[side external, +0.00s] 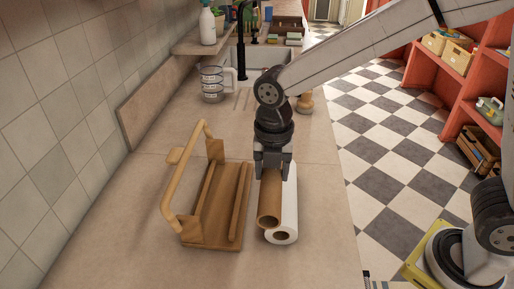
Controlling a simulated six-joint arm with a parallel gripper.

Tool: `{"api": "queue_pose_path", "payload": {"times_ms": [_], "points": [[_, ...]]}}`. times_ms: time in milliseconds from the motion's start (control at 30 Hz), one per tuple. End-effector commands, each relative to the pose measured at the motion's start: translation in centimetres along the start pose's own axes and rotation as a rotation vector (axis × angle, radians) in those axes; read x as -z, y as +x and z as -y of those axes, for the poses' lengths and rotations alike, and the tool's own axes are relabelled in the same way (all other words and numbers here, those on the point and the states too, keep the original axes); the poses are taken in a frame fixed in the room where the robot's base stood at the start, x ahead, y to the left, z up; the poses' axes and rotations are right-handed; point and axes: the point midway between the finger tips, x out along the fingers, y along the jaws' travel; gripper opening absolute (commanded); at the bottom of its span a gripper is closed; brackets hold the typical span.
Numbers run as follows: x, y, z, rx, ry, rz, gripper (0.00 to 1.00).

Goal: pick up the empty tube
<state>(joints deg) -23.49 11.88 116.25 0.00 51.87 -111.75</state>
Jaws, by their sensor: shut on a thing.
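The empty tube (269,204) is a brown cardboard cylinder with its open end facing the camera. My gripper (272,173) points down from above and is shut on the tube near its far end. A white paper roll (287,219) with a brown core lies on the counter just right of the tube, partly hidden behind it. The tube overlaps the roll in this view, and I cannot tell whether they touch or how high the tube is held.
A wooden holder (224,238) with a curved arm stands close on the left. A clear measuring jug (212,85), a sink and a black faucet (245,42) are farther back. A tiled wall bounds the left. The front counter (120,255) is clear; its right edge drops to the floor.

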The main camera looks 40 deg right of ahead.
Motion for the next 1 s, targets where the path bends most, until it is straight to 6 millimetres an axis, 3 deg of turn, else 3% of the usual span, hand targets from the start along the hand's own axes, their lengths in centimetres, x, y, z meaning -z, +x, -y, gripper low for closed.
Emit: {"api": "queue_pose_path", "payload": {"times_ms": [700, 867, 1000], "points": [[-0.1, 0.0, 0.3, 0.0, 0.001, 0.0, 0.03], [-0.9, 0.5, 1.3, 0.002, 0.004, -0.001, 0.03], [-2.2, 1.5, 3.2, 0.002, 0.007, -0.001, 0.03]]}}
